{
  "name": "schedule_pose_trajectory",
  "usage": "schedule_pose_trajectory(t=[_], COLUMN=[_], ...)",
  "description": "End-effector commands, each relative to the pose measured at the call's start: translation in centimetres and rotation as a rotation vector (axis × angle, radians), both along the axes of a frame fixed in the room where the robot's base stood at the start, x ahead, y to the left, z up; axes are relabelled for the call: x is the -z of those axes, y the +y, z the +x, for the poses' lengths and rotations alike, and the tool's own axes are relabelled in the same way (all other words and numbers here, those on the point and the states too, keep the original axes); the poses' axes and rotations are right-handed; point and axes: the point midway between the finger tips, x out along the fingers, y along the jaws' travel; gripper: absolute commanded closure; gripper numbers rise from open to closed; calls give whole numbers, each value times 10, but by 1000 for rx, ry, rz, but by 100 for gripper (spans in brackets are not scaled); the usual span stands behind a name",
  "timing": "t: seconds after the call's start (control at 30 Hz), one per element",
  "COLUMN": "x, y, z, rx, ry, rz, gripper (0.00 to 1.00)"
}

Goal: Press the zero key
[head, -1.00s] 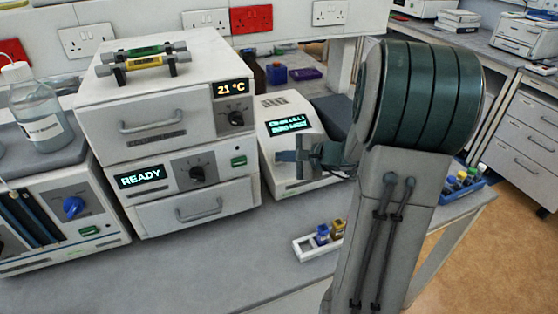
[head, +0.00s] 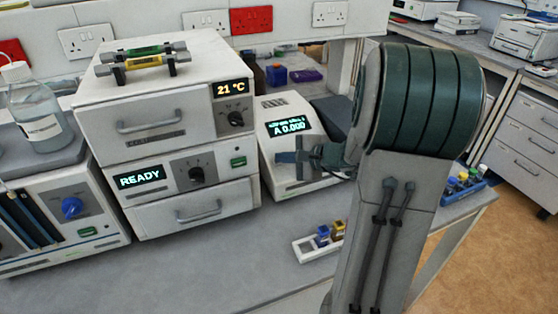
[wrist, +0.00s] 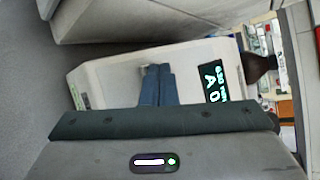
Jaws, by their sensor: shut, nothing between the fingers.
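The white instrument (head: 275,181) with a lit display (head: 288,126) stands on the bench right of the stacked units. Its display reads A 0.000. In the wrist view the instrument (wrist: 105,75) lies beyond my fingers, and part of its display (wrist: 214,84) shows to their right. My gripper (head: 281,157) is shut and empty, its fingertips at the instrument's front, below the display. The closed fingers also show in the wrist view (wrist: 158,68). The zero key is not visible in either view; my gripper covers part of the front. I cannot tell whether the fingertips touch it.
A small white rack (head: 303,250) with blue-capped and yellow-capped vials stands in front of the instrument. The stacked oven-like units (head: 150,150) are close on the left. A blue crate (head: 470,185) sits to the right behind my arm.

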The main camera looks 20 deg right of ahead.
Motion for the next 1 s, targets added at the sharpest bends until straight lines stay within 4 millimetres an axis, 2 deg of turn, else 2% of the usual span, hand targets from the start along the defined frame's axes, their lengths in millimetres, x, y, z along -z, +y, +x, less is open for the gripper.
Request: schedule_pose_trajectory(t=[0.2, 0.63, 1.0], x=[-11, -15, -47], y=[0, 0, 0], z=[-4, -6, -20], rx=[1, 0, 1], ry=[-1, -1, -1], rz=[0, 0, -1], gripper=[100, 100, 100])
